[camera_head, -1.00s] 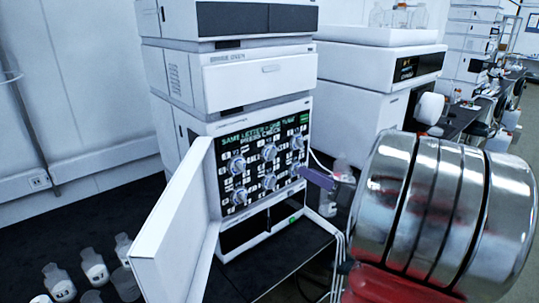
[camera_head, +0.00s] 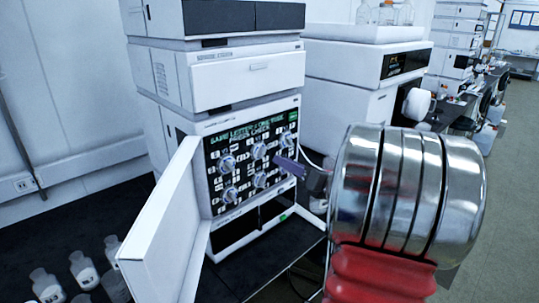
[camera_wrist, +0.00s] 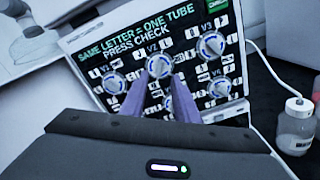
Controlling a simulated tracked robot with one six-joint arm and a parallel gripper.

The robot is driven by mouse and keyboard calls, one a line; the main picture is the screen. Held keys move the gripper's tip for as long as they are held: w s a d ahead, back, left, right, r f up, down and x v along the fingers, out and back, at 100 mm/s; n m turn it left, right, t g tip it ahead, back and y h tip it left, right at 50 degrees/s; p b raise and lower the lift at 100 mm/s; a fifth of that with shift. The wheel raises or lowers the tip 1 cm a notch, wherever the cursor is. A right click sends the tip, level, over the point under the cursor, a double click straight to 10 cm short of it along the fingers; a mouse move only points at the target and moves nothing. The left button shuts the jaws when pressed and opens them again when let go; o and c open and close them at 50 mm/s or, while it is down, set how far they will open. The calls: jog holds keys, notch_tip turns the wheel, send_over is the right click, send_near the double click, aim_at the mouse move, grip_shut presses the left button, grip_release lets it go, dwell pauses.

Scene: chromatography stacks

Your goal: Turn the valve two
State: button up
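Valve two is the middle knob of the top row, a round silver dial with a blue ring, labelled V2 in the wrist view (camera_wrist: 159,66). In the head view it shows as a small knob (camera_head: 258,151) on the black panel. My gripper (camera_wrist: 159,80) has two purple fingers, spread apart with nothing between them, their tips just below and to either side of the V2 dial in the wrist view. Contact cannot be told. In the head view my gripper (camera_head: 276,159) reaches in from the right, its tips by the panel between V2 and V3.
Knobs V1 (camera_wrist: 113,83) and V3 (camera_wrist: 211,45) flank V2; more knobs sit below. The panel screen (camera_wrist: 134,42) reads "SAME LETTER = ONE TUBE, PRESS CHECK". An open white door (camera_head: 163,225) stands left. Bottles (camera_head: 84,268) stand front left; another bottle (camera_wrist: 296,126) is right.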

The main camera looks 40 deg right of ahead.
aim_at(261, 152)
jog(key=w, duration=0.7)
jog(key=shift+w, duration=0.4)
jog(key=shift+a, duration=0.1)
